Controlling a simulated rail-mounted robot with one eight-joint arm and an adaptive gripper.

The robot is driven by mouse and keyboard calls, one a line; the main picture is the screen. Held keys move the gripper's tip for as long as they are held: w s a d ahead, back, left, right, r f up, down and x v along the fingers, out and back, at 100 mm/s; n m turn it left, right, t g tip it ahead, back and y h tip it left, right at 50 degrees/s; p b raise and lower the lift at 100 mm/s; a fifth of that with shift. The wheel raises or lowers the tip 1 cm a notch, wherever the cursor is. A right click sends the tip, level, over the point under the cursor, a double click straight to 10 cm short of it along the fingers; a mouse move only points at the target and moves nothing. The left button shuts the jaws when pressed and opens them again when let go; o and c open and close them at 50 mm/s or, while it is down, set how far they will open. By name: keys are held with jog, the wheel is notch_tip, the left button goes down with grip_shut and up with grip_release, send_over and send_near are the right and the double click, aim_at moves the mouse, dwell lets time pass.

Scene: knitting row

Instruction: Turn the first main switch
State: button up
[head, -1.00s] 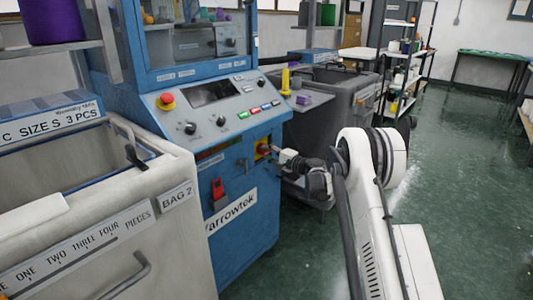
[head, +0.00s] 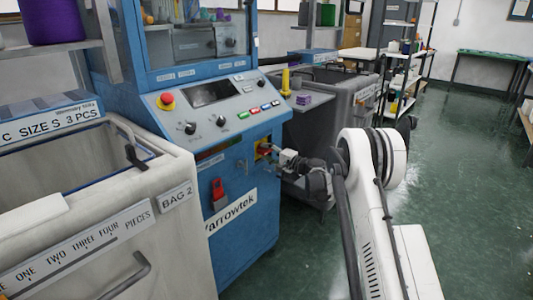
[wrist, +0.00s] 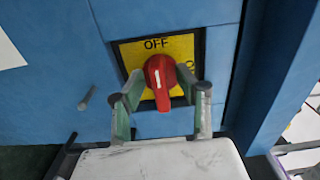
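The main switch (wrist: 160,80) is a red rotary handle with a white mark on a yellow plate (wrist: 181,48), seen in the wrist view. The handle stands about upright, below the word OFF. In the head view, the switch (head: 264,150) shows small on the front of the blue machine (head: 257,172), partly behind my gripper (head: 277,156). In the wrist view, my gripper (wrist: 161,101) is open, with one finger on each side of the handle's lower end. Gaps show between the fingers and the handle. I see no clear contact.
A control panel (head: 212,113) with a red button and knobs sits above the switch. A red fitting (head: 218,190) hangs lower left of it. A white bin (head: 95,225) stands at left, a grey bin (head: 345,110) behind. Open green floor (head: 465,180) lies right.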

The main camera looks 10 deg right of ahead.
jog(key=v, duration=1.2)
jog(key=shift+r, duration=0.1)
jog(key=s+a+r+n+g+h, duration=0.25)
jog(key=s+a+r, duration=0.35)
jog(key=s, duration=0.4)
jog(key=s+a+r+n+g+h, duration=0.25)
jog(key=s+a+r, duration=0.25)
jog(key=s+r, duration=0.45)
jog(key=s+d+f+n+g+h, duration=0.1)
jog(key=s+f+n+h, duration=0.1)
jog(key=s, duration=0.9)
jog(key=s+d+f+n+h, duration=0.1)
jog(key=s+d+h, duration=0.1)
jog(key=s, duration=1)
jog(key=s+d+f+n+g+h, duration=0.1)
jog(key=s+f+n+h, duration=0.1)
jog(key=s, duration=0.9)
notch_tip(320, 180, up, 14)
jog(key=p, duration=1.4)
